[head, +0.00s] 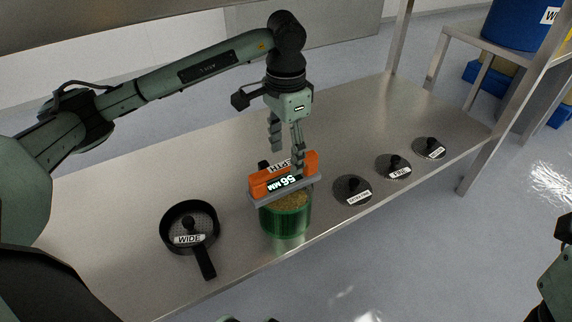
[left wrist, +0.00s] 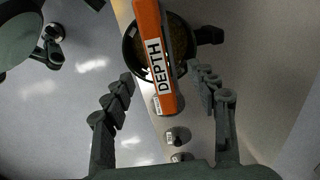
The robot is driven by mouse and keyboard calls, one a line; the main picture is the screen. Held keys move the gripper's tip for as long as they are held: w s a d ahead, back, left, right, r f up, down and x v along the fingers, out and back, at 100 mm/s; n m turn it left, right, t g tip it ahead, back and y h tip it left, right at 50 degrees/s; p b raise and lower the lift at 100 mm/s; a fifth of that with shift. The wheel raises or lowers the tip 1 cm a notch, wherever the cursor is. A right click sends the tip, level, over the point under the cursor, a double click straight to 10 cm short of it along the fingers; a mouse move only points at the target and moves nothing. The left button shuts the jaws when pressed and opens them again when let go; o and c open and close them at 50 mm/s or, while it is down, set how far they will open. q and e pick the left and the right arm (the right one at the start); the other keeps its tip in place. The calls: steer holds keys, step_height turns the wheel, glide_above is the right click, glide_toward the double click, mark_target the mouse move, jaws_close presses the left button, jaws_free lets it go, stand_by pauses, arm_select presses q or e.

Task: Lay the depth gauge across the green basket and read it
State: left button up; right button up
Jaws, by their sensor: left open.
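The orange depth gauge (head: 284,180) lies across the top of the green basket (head: 286,224), its grey bar spanning the rim. Its display faces the head camera and reads 56 MM, appearing upside down. Tan grainy material shows inside the basket. My left gripper (head: 288,161) is open just above the gauge, fingers apart and holding nothing. In the left wrist view the gauge (left wrist: 153,50), labelled DEPTH, lies between and beyond the open fingers (left wrist: 162,74). Part of my right gripper (head: 555,275) shows at the right edge; its fingers are not clearly seen.
A black pan-like basket labelled WIDE (head: 189,232) sits left on the steel bench (head: 130,190). Three labelled black-knobbed discs stand in a row to the right, the nearest (head: 352,190) close to the green basket. The bench's front edge is close to the basket.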

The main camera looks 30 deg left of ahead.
mark_target(286, 163)
arm_select(q)
steer(key=shift+r+p, duration=0.3)
steer(key=shift+r, duration=2.1)
